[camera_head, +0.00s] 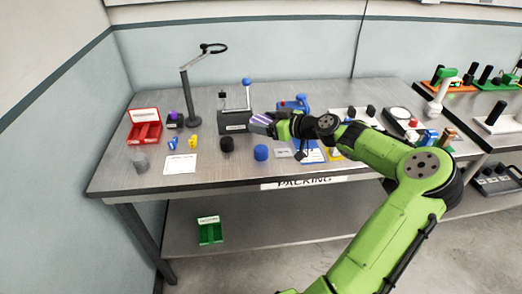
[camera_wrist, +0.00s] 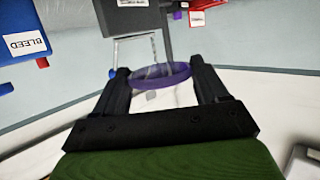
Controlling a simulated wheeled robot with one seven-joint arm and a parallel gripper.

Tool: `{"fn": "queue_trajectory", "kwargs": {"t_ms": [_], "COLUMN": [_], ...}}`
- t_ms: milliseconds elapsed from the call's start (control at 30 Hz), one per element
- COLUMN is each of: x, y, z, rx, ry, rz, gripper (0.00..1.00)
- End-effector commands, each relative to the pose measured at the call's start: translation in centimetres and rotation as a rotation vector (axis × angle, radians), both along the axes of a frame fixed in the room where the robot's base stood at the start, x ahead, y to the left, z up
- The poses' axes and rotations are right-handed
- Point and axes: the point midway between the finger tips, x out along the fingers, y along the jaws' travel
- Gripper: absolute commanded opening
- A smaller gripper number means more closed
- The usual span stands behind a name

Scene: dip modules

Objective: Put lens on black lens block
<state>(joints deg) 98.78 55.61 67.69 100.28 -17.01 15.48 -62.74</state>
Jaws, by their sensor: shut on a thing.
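My gripper (camera_head: 270,122) is above the middle of the packing table and shut on a purple-rimmed, clear lens (camera_head: 260,119). In the wrist view the lens (camera_wrist: 160,72) sits between the two fingers (camera_wrist: 160,85), its rim touching both. The black lens block (camera_head: 227,144) is a short dark cylinder standing on the table, left of and nearer than my gripper, apart from the lens. The wrist view does not clearly show it.
A blue cylinder (camera_head: 261,152) stands right of the black block. A grey press (camera_head: 234,120) with a blue-knobbed lever stands behind it. Yellow pieces (camera_head: 193,142), a white sheet (camera_head: 180,163) and a red box (camera_head: 145,132) lie to the left. The table's front edge is mostly clear.

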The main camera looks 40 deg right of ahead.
Motion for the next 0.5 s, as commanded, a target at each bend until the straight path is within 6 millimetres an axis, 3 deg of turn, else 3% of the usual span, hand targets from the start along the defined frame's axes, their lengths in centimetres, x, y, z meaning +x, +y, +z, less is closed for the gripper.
{"fn": "queue_trajectory", "kwargs": {"t_ms": [67,500], "x": [0.0,0.0], "y": [0.0,0.1], "z": [-0.3,-8.4], "rx": [0.001,0.004], "ry": [0.000,0.000], "rz": [0.001,0.003], "gripper": [0.44,0.44]}}
